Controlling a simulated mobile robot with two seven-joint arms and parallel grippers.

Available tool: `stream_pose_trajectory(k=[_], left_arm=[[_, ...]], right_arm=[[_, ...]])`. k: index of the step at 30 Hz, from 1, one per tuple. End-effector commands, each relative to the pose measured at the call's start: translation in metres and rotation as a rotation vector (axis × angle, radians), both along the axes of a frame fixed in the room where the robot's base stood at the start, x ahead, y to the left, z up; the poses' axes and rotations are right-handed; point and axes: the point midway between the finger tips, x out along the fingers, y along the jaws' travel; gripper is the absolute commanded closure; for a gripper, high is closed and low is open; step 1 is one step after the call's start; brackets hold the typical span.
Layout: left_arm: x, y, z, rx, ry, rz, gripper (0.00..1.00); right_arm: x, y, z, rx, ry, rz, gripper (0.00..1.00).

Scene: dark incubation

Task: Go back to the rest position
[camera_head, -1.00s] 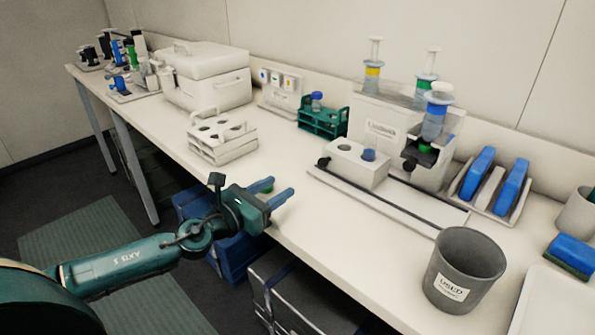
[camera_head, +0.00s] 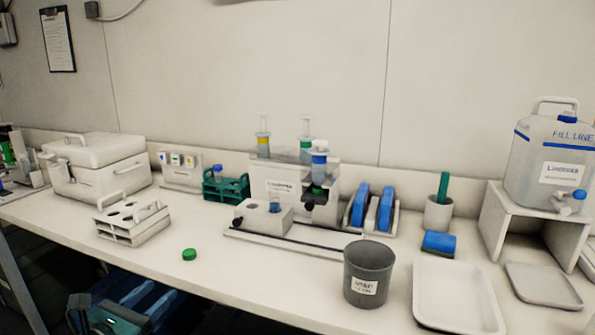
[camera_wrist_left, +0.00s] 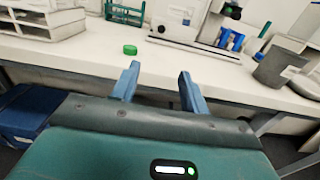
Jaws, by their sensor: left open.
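My left gripper (camera_head: 148,299) is at the bottom left of the head view, in front of and below the bench's front edge. Its two blue fingers are apart with nothing between them, and they also show in the left wrist view (camera_wrist_left: 159,80). A green cap (camera_head: 189,254) lies on the bench near the front edge, just beyond the fingertips and not touched; it also shows in the left wrist view (camera_wrist_left: 130,50). My right gripper is in neither view.
On the bench (camera_head: 225,270) stand a white rack (camera_head: 133,222), a green tube rack (camera_head: 226,188), a white device (camera_head: 275,187) with syringes, a grey bin (camera_head: 368,275) and a white tray (camera_head: 455,296). Blue crates (camera_wrist_left: 30,115) are under the bench. Bench space around the cap is clear.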

Motion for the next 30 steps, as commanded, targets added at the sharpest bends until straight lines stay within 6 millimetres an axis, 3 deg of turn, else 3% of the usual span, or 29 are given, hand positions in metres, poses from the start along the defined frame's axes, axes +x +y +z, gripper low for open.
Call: stream_pose_trajectory(k=[8, 11, 18, 21, 23, 24, 30], left_arm=[[-0.051, -0.048, -0.063, -0.853, 0.411, 0.114, 0.55], [-0.081, -0.067, -0.089, -1.244, 0.585, 0.213, 0.55], [-0.181, -0.113, -0.142, -2.356, 0.930, 0.652, 0.55], [-0.211, -0.124, -0.152, -2.676, 0.960, 0.817, 0.55], [-0.222, -0.129, -0.155, -2.797, 0.960, 0.882, 0.55], [-0.227, -0.131, -0.157, 2.849, -0.958, -0.911, 0.55], [-0.232, -0.133, -0.159, 2.794, -0.919, -0.906, 0.55]], right_arm=[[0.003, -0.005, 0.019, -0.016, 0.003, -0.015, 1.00], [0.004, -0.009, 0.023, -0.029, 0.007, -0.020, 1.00], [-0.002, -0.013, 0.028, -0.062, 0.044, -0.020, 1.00], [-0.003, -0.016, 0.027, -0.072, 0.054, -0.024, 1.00], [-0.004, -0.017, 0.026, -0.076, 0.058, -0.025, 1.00], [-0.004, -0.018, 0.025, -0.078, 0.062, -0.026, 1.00], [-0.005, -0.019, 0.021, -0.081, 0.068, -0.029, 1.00]])
